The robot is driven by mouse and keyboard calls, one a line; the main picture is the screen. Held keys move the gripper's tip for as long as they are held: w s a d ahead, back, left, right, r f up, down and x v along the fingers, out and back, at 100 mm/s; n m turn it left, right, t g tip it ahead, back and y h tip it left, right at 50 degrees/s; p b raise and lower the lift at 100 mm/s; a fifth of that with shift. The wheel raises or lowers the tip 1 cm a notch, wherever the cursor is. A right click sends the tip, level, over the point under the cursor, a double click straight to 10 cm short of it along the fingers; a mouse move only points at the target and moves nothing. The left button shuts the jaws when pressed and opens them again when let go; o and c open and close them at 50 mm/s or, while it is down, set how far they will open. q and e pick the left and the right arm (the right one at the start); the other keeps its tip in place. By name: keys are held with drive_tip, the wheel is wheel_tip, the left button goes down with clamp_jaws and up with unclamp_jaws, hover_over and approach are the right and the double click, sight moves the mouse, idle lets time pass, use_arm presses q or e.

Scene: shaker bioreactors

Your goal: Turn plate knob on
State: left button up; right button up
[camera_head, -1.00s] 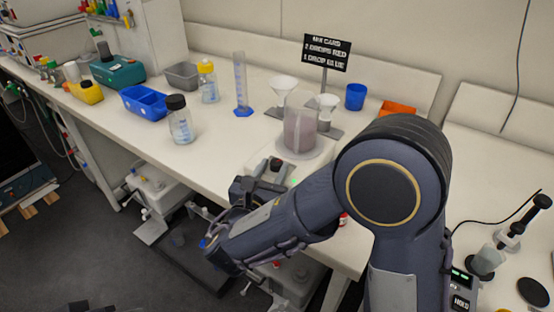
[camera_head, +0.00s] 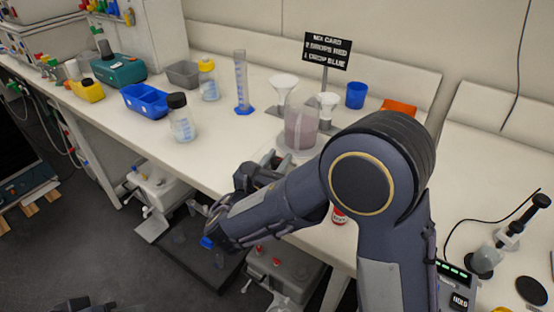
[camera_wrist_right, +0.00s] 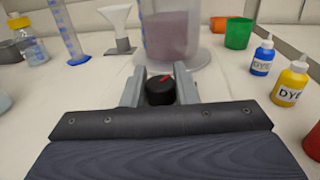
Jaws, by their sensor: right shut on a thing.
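The black plate knob with a red mark (camera_wrist_right: 160,90) sits between the two grey fingers of my right gripper (camera_wrist_right: 159,88) in the right wrist view. The fingers are shut on its sides. In the head view my right gripper (camera_head: 264,172) is at the front of the stirrer plate and hides the knob. A clear beaker of dull purple liquid (camera_head: 300,128) stands on the plate; it also shows behind the knob in the right wrist view (camera_wrist_right: 172,35). A dark part at the bottom left edge (camera_head: 75,305) may be my left gripper; its jaws cannot be made out.
A black-capped bottle (camera_head: 181,120), a measuring cylinder (camera_head: 241,80) and a blue tray (camera_head: 145,101) stand left of the plate. Funnels on a stand (camera_head: 283,87) are behind it. Blue (camera_wrist_right: 262,58) and yellow (camera_wrist_right: 290,82) dye bottles stand to the right.

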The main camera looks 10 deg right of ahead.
drive_tip(key=shift+a+r+m+g+h, duration=0.1)
drive_tip(key=shift+m+g+h, duration=0.8)
drive_tip(key=shift+h, duration=0.2)
drive_tip(key=o, duration=0.7)
drive_tip(key=shift+c, duration=0.2)
drive_tip(key=shift+v, duration=3.85)
